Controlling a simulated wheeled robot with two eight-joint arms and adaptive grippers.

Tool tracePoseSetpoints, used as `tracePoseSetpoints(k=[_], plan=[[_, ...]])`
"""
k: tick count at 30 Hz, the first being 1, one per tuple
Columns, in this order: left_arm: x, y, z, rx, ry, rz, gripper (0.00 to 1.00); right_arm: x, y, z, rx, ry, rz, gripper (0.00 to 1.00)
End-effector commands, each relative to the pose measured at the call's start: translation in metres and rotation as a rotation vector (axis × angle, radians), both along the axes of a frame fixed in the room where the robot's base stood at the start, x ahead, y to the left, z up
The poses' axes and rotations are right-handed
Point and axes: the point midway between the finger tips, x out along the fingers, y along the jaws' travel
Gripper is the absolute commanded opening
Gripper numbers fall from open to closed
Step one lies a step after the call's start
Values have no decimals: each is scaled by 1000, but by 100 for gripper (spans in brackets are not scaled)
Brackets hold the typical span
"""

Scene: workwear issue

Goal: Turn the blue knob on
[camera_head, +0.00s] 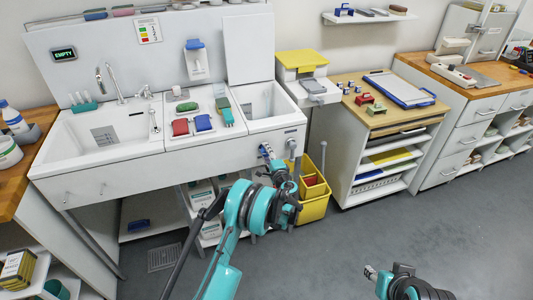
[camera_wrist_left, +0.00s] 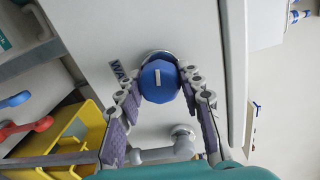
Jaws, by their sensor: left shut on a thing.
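The blue knob (camera_wrist_left: 158,88) sits on the white front panel of the sink unit, with a short white line on its face that runs up and down in the left wrist view. My left gripper (camera_wrist_left: 160,92) has its two fingers on either side of the knob and is shut on it. In the head view, the left gripper (camera_head: 267,153) is against the sink unit's front at its right end, and it largely hides the knob. My right gripper (camera_head: 370,272) is low at the lower right over the floor, away from the sink unit; its jaws are too small to read.
A grey pipe fitting (camera_wrist_left: 183,138) sticks out near the knob. A label (camera_wrist_left: 118,70) beside it is partly covered by a finger. A yellow bin (camera_head: 316,207) stands below right. A green-lit sign reads EMPTY (camera_head: 64,54). The grey floor at right is mostly clear.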

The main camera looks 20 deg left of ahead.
Motion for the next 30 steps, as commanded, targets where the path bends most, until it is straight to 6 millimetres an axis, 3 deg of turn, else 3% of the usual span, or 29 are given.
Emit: tracePoseSetpoints(k=[2,3,5,17,30], plan=[[-1,1,-1,-2,1,2,8,0,0,0,0,0,0,40],[-1,1,-1,-2,1,2,44,0,0,0,0,0,0,40],[-1,1,-1,-2,1,2,58,0,0,0,0,0,0,40],[-6,-5,0,1,1,-1,58,0,0,0,0,0,0,40],[-78,-54,4,1,1,-1,58,0,0,0,0,0,0,40]])
